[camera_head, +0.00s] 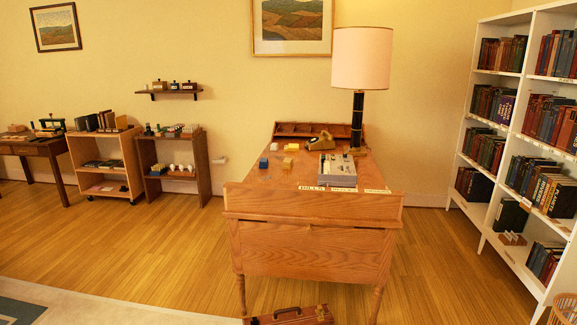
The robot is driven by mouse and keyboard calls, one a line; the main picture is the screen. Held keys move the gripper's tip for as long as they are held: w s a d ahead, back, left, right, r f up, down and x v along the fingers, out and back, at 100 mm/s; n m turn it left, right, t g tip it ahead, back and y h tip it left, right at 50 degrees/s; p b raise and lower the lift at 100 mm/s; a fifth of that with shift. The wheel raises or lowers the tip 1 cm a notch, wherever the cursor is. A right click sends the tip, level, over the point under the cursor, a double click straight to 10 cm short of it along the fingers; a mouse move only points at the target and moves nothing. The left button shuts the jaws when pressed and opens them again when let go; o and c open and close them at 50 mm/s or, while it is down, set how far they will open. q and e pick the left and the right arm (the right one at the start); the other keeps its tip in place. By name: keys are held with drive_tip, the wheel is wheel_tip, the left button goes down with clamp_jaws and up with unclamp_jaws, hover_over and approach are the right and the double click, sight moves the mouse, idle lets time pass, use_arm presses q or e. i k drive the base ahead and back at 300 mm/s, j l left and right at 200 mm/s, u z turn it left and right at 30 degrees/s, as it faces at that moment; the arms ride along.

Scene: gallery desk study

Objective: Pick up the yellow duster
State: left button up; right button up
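A wooden desk (310,208) with a sloped top stands in the middle of the room, some distance ahead. A small blue item (263,162) lies left of the nearer yellow one. Neither of my grippers shows in the head view.
On the desk are a stack of papers (337,170), an olive-brown object (320,141) and a tall lamp (361,58). A brown case (288,315) lies on the floor before the desk. White bookshelves (504,132) stand right. Wooden floor is open on both sides.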

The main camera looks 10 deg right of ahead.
sight(287, 162)
drive_tip(key=i+j+u, duration=0.3)
drive_tip(key=i+u, duration=0.35)
drive_tip(key=i, duration=0.15)
drive_tip(key=i+j+u, duration=0.1)
drive_tip(key=i, duration=0.6)
drive_tip(key=i+j+u, duration=0.15)
drive_tip(key=i+j, duration=0.15)
drive_tip(key=i, duration=0.4)
drive_tip(key=i+j+u, duration=0.1)
drive_tip(key=i, duration=0.65)
drive_tip(key=i+l+z, duration=0.15)
drive_tip(key=i+z, duration=0.75)
drive_tip(key=i+j+z, duration=0.25)
drive_tip(key=i+z, duration=0.15)
drive_tip(key=i, duration=0.2)
drive_tip(key=i+j+z, duration=0.45)
drive_tip(key=i+l, duration=0.05)
drive_tip(key=l, duration=0.05)
